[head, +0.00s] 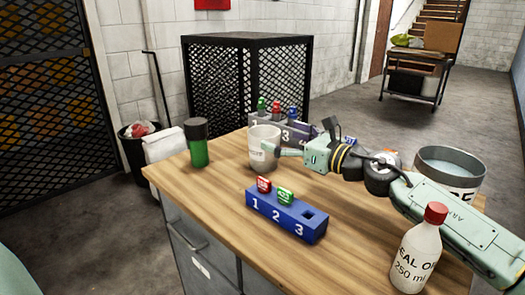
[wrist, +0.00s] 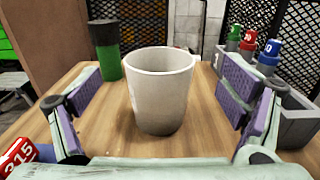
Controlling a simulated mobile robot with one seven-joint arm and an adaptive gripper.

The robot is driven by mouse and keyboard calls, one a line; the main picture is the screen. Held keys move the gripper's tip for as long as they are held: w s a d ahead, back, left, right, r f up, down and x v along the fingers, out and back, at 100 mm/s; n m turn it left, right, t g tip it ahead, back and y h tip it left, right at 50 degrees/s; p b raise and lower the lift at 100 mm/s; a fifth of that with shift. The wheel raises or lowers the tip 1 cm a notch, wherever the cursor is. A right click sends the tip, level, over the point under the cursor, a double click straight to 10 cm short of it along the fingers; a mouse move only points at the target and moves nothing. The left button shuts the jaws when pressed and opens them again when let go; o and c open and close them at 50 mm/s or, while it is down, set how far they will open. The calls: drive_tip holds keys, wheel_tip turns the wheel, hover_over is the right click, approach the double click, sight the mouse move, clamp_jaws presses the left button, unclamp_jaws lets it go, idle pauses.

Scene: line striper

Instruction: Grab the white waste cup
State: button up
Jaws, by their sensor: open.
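The white waste cup (head: 264,146) stands upright on the wooden bench top, towards its back left edge in the head view. In the wrist view the cup (wrist: 160,90) is centred between the two finger pads, with a visible gap on each side. My gripper (head: 282,151) reaches the cup from the right in the head view. My gripper (wrist: 163,105) is open, its purple-padded fingers spread apart and not touching the cup. The cup's inside is mostly hidden; its rim looks open.
A green bottle with a black cap (head: 197,143) stands left of the cup. A grey numbered rack (head: 262,119) is behind it. A blue numbered block (head: 287,214) sits in front. A white bottle with a red cap (head: 417,248) and a grey bucket (head: 450,170) stand at the right.

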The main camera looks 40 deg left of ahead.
sight(253, 128)
drive_tip(key=a, duration=0.2)
drive_tip(key=a+p, duration=0.1)
drive_tip(key=a, duration=0.3)
drive_tip(key=shift+w+a+f+p, duration=0.2)
drive_tip(key=shift+f+p, duration=0.05)
drive_tip(key=shift+p, duration=0.15)
drive_tip(key=shift+c, duration=0.2)
drive_tip(key=c, duration=1.2)
